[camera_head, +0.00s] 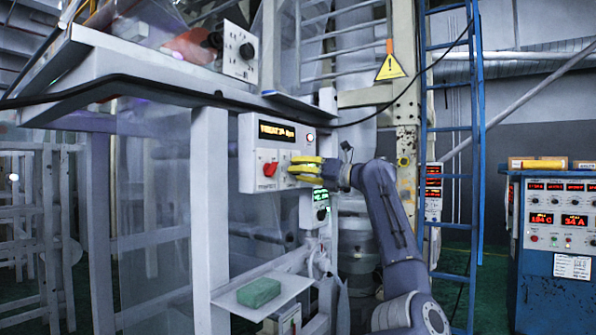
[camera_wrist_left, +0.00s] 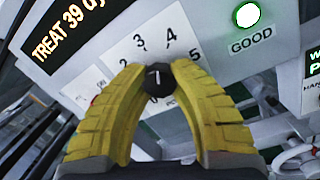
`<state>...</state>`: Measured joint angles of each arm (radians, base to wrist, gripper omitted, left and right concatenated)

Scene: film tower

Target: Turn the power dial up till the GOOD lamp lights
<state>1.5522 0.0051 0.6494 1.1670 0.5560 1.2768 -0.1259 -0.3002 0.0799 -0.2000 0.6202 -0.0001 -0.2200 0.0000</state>
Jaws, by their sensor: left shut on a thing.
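The black power dial (camera_wrist_left: 157,82) is between my left gripper's yellow fingers in the left wrist view, with a white mark on its face. The numbers 2 to 5 show around it; I cannot tell exactly where the mark points. My left gripper (camera_head: 291,169) is shut on the dial, and its fingers hide the dial in the head view. The GOOD lamp (camera_wrist_left: 247,15) glows bright whitish green in the left wrist view. The amber display (camera_wrist_left: 62,30) reads TREAT 39, with its unit partly cut off. My right gripper is in neither view.
A red knob (camera_head: 268,168) sits left of the dial on the same white panel (camera_head: 249,148). A small green-lit box (camera_head: 318,206) hangs below. A green block (camera_head: 259,292) lies on a low shelf. A blue ladder (camera_head: 478,170) and a blue cabinet (camera_head: 550,280) stand to the right.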

